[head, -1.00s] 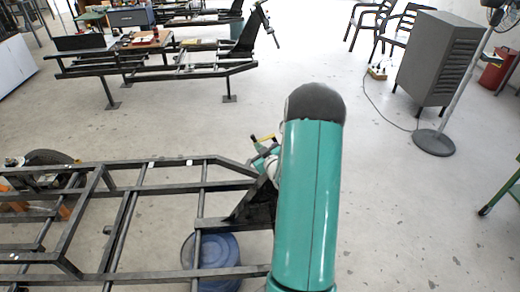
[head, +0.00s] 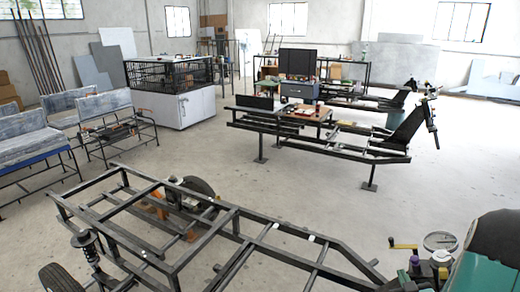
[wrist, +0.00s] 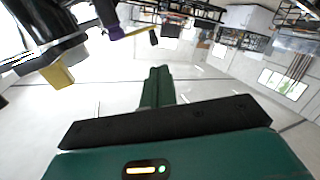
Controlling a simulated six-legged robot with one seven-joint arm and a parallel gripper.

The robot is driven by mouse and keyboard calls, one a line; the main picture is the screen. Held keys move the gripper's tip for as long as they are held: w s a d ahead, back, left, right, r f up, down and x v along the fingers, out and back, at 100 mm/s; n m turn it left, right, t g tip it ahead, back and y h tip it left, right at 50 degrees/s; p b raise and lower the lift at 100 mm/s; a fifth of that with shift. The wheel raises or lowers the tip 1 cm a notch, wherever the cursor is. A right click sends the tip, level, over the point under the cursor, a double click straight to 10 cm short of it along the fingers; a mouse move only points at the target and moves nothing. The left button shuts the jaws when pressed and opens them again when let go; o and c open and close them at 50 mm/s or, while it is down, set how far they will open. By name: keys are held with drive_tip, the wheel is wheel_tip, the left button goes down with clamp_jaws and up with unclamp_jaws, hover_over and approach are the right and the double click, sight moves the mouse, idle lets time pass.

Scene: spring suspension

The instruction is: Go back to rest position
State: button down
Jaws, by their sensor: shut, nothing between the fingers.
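My green arm (head: 492,262) shows at the lower right edge of the head view, with a dark rounded joint on it. My gripper (wrist: 158,82) shows in the wrist view as a dark bar with two green fingers close together. The fingers are shut, with nothing between them. In the head view the gripper itself is hidden. A yellow-handled fitting (head: 404,246) sits next to my arm; a yellow piece (wrist: 57,75) and a purple piece (wrist: 115,32) are near the gripper in the wrist view, apart from the fingers.
A dark metal frame (head: 236,228) with a spring unit (head: 90,245) and a wheel (head: 60,280) fills the front left. A second frame (head: 370,150) stands behind it. Benches (head: 105,125) and a white cabinet (head: 180,108) are farther left. Open floor lies between the frames.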

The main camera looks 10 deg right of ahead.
drive_tip(key=w+a+r+g+y, duration=0.1)
drive_tip(key=w+a+r+g, duration=0.15)
drive_tip(key=a+r, duration=0.6)
drive_tip(key=w+a+r+g+y, duration=0.1)
drive_tip(key=w+a+r+g, duration=0.15)
drive_tip(key=a+r, duration=0.55)
drive_tip(key=s+a+r+g+y, duration=0.2)
drive_tip(key=s+a, duration=0.7)
drive_tip(key=a, duration=0.1)
drive_tip(key=s+a+r+g+y, duration=0.1)
drive_tip(key=s+a+r+g, duration=0.1)
drive_tip(key=s+a, duration=0.7)
drive_tip(key=shift+s+a+r+g+y, duration=0.4)
drive_tip(key=shift+a+r, duration=0.25)
drive_tip(key=shift+a, duration=0.15)
